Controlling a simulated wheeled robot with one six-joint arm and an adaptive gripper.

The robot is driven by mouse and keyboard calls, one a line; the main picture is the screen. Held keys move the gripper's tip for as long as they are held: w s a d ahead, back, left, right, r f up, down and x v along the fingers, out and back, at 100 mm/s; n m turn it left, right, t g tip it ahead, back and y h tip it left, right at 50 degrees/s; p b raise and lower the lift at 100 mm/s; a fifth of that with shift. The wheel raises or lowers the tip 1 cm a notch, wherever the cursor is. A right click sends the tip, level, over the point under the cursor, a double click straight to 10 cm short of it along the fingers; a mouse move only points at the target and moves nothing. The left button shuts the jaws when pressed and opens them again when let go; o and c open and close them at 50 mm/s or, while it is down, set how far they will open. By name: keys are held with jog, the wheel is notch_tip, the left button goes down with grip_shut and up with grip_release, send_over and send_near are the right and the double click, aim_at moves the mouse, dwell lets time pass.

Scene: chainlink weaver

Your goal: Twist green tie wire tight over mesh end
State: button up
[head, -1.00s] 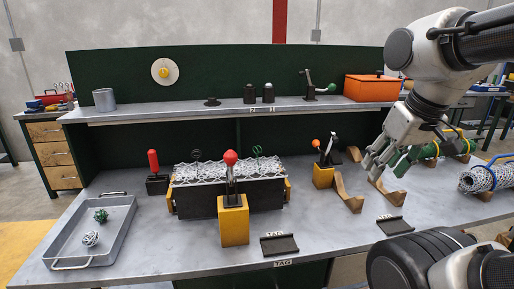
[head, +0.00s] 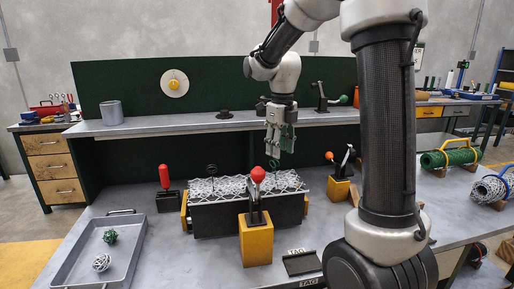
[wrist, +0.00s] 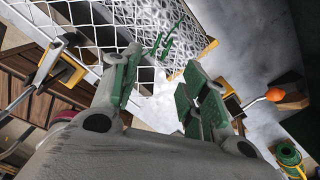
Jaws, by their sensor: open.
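The silver mesh (head: 225,187) lies along a dark block in the middle of the bench. The green tie wire (head: 273,164) stands as a small upright loop at the mesh's right part. In the wrist view it shows as green strands (wrist: 162,43) over the mesh (wrist: 112,35). My gripper (head: 281,150) points down just above and slightly right of this wire, with green-padded fingers spread. In the wrist view the gripper (wrist: 160,88) is open and empty, and the wire lies beyond its fingertips. The head view does not show whether a finger touches the wire.
A red-knobbed clamp (head: 257,176) on a yellow block stands in front of the mesh, and an orange-knobbed clamp (head: 330,156) at its right. A red-handled tool (head: 164,177) stands left. A grey tray (head: 68,262) holds two wire balls. The shelf (head: 190,124) runs behind.

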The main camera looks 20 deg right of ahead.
aim_at(274, 164)
jog(key=shift+w+a+f+m, duration=0.25)
jog(key=shift+w+m, duration=0.1)
jog(key=shift+w, duration=0.1)
jog(key=shift+w+a+f+m, duration=0.25)
jog(key=shift+w+m, duration=0.1)
jog(key=shift+w, duration=0.1)
jog(key=n, duration=0.9)
jog(key=shift+n, duration=0.3)
jog(key=n, duration=1)
jog(key=shift+n, duration=0.4)
jog(key=n, duration=1.5)
jog(key=shift+f, duration=2)
jog(key=shift+c, duration=0.2)
